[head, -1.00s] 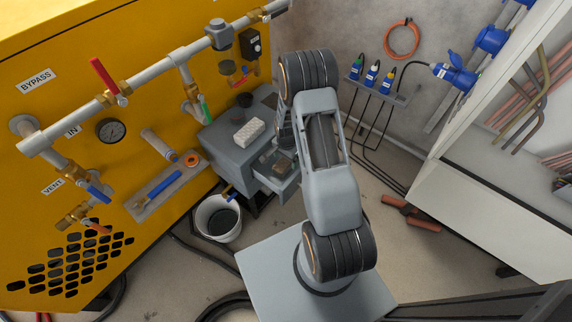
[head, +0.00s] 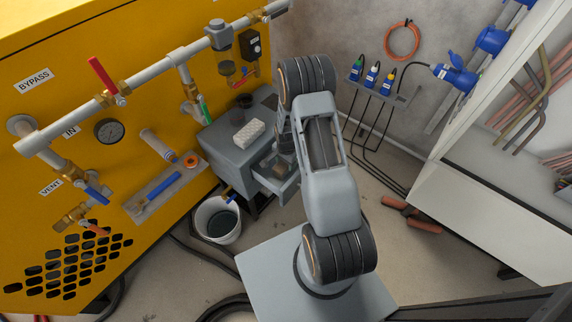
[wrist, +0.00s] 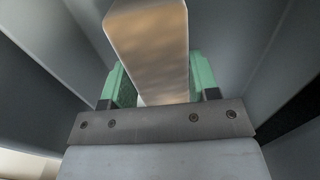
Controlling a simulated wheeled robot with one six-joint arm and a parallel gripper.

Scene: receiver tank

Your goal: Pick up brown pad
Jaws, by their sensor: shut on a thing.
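The brown pad (wrist: 150,40) is a tan, long block in the wrist view, with its near end between the two green fingers. My gripper (wrist: 162,84) is shut on it, one finger against each side. Grey walls rise around the pad. In the head view, my gripper is at the open drawer (head: 291,188) of the grey cabinet (head: 228,152). My arm hides much of the gripper and part of the drawer. I cannot tell whether the pad touches the drawer floor.
A white block (head: 249,133) and a dark cup (head: 244,101) stand on the cabinet top. A bucket (head: 217,220) stands on the floor left of the drawer. The yellow machine (head: 60,130) with pipes is close on the left. A white cabinet (head: 490,215) is at the right.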

